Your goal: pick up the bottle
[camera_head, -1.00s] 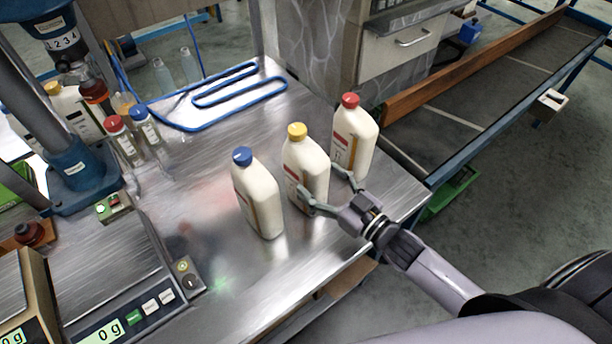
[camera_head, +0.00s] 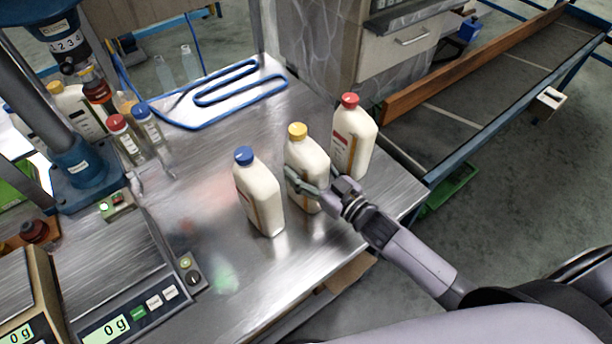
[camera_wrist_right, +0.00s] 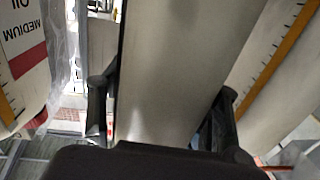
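The bottle with a yellow cap (camera_head: 306,160) is cream-white and stands upright on the metal table, in the middle of a row of three. A blue-capped bottle (camera_head: 260,196) stands to its left and a red-capped bottle (camera_head: 352,138) to its right. My right gripper (camera_head: 312,174) is around the yellow-capped bottle at mid-height, one finger on each side. In the right wrist view the bottle's pale side (camera_wrist_right: 180,60) stands between the spread fingers (camera_wrist_right: 165,92), very close to both; contact is unclear. The far finger is mostly hidden in the head view. My left gripper is out of view.
A scale (camera_head: 150,305) reading 0 g stands at lower left. Small capped bottles (camera_head: 124,140) and a blue press stand (camera_head: 85,170) are at left. A blue hose (camera_head: 240,88) lies at the back. Table space in front of the row is clear.

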